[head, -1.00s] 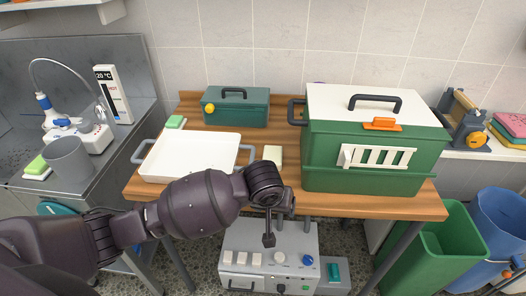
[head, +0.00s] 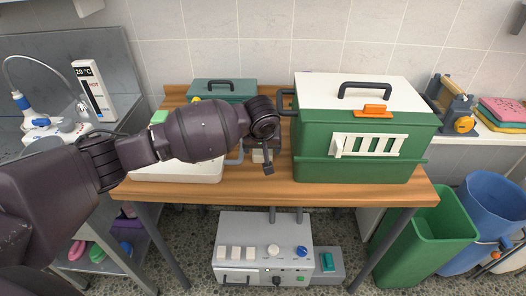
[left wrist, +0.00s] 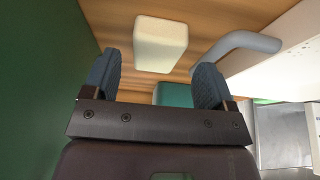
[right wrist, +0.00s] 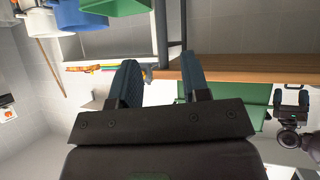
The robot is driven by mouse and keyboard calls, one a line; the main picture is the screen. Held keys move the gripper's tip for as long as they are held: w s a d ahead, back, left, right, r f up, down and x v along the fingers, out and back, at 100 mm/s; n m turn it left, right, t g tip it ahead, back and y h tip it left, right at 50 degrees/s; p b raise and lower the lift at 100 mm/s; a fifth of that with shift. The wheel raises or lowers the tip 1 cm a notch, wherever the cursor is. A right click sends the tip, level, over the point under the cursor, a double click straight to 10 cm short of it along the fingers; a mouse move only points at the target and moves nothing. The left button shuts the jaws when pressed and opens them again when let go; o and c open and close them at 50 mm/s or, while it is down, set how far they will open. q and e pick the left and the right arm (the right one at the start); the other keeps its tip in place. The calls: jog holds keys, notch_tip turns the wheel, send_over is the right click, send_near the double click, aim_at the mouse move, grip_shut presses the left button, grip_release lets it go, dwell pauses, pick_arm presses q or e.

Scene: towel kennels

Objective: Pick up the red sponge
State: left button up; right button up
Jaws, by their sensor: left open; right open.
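I cannot make out a red sponge in any view. A cream block (left wrist: 160,45), possibly a sponge, lies on the wooden table between the white tray and the green carrier; in the head view my left gripper mostly covers it. My left gripper (head: 265,158) is over the table in this gap, open and empty; in the left wrist view the cream block shows beyond its fingertips (left wrist: 160,65), not between them. My right gripper (right wrist: 160,62) is open and empty, outside the head view. A green sponge (head: 159,117) lies at the table's back left.
The green carrier (head: 310,150) with its white lid is close right of my left gripper. The white tray (head: 190,174) is left. A teal toolbox (head: 240,88) stands behind. Folded cloths (head: 503,112) lie on the right counter. Green (head: 440,235) and blue (head: 492,215) bins stand on the floor.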

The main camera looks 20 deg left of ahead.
pick_arm(q)
jog(key=w, duration=0.1)
jog(key=w+a, duration=0.1)
jog(key=w, duration=0.1)
jog(key=shift+w, duration=0.1)
jog(key=b+x, duration=0.1)
jog(key=x, duration=0.3)
jog(key=shift+b, duration=0.3)
jog(key=shift+w+f, duration=0.15)
jog(key=shift+f, duration=0.35)
pick_arm(e)
jog(key=shift+f, duration=0.85)
pick_arm(q)
jog(key=shift+f, duration=0.1)
pick_arm(e)
jog(key=shift+r, duration=0.15)
pick_arm(q)
jog(key=shift+c, duration=0.3)
jog(key=shift+f, duration=0.1)
jog(key=c, duration=0.7)
pick_arm(e)
jog(key=shift+s, duration=0.1)
